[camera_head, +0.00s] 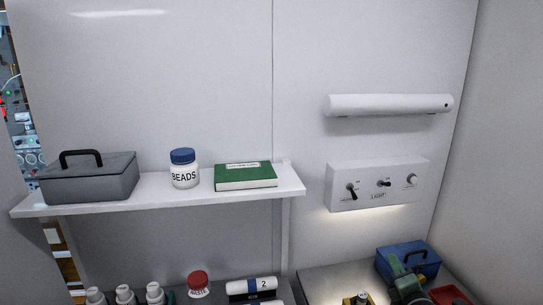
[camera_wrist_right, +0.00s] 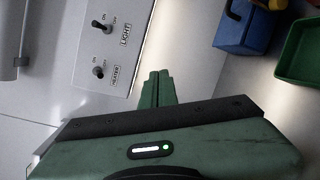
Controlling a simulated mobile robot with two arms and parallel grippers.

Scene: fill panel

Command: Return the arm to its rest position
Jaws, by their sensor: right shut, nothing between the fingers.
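My right gripper (camera_head: 398,267) is low at the right of the head view, in front of the blue box and below the switch panel (camera_head: 340,200). In the right wrist view its green fingers (camera_wrist_right: 157,78) are together with nothing between them. They are apart from the panel (camera_wrist_right: 88,80), whose LIGHT and HEATER switches show there. My left gripper is not in view.
A blue box (camera_head: 385,262) and a red tray (camera_head: 450,296) are close to my right gripper. A green tray (camera_wrist_right: 284,73) shows in the wrist view. The shelf (camera_head: 295,184) at left holds a grey toolbox (camera_head: 90,184), beads jar (camera_head: 184,170) and green book (camera_head: 245,178).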

